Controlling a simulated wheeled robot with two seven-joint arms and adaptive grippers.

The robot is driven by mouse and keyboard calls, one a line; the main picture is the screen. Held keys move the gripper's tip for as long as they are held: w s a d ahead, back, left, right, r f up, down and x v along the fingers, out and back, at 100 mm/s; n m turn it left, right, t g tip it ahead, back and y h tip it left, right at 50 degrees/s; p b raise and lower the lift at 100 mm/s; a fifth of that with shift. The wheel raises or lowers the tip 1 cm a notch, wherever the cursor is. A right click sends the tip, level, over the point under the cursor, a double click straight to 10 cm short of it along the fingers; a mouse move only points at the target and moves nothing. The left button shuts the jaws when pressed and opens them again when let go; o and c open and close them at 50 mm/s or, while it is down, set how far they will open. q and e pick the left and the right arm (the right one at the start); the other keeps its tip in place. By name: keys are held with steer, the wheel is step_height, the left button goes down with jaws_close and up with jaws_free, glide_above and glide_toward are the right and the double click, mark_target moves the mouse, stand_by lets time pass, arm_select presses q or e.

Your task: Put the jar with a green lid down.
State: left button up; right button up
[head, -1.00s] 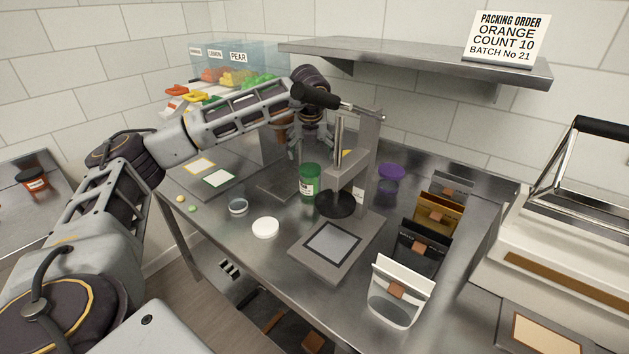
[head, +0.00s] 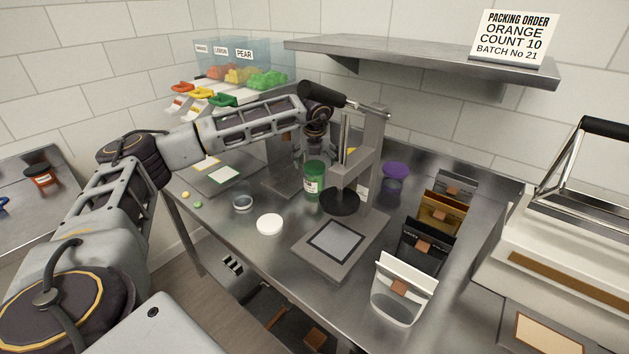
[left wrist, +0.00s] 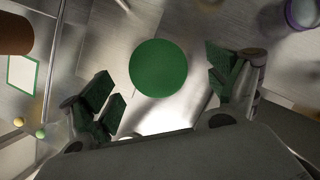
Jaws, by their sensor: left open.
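The jar with a green lid (head: 314,182) stands upright on the steel table, just left of the press. My left gripper (head: 312,157) is behind and above it, partly hidden in the head view. In the left wrist view the round green lid (left wrist: 158,68) lies between the two spread fingers of my left gripper (left wrist: 163,82). There is a visible gap on each side, so the fingers are apart from the lid. The gripper is open and holds nothing. My right gripper is in neither view.
The press (head: 367,165) stands close on the jar's right. A purple-lidded jar (head: 395,175) is behind it. A white lid (head: 270,224) and a small glass dish (head: 243,203) lie in front. Several pouches (head: 404,290) stand at right. A green-bordered card (head: 223,175) lies at left.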

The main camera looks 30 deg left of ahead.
mark_target(315, 165)
arm_select(q)
steer(key=shift+x, duration=0.9)
steer(key=shift+f, duration=0.2)
steer(key=shift+w, duration=0.1)
steer(key=shift+x, duration=0.95)
steer(key=x, duration=0.2)
steer(key=shift+w+a+f+p, duration=0.1)
steer(key=shift+a+f+p, duration=0.15)
steer(key=shift+f+p, duration=0.1)
steer(key=shift+w+f, duration=0.1)
steer(key=shift+f, duration=0.1)
steer(key=shift+a+f, duration=0.1)
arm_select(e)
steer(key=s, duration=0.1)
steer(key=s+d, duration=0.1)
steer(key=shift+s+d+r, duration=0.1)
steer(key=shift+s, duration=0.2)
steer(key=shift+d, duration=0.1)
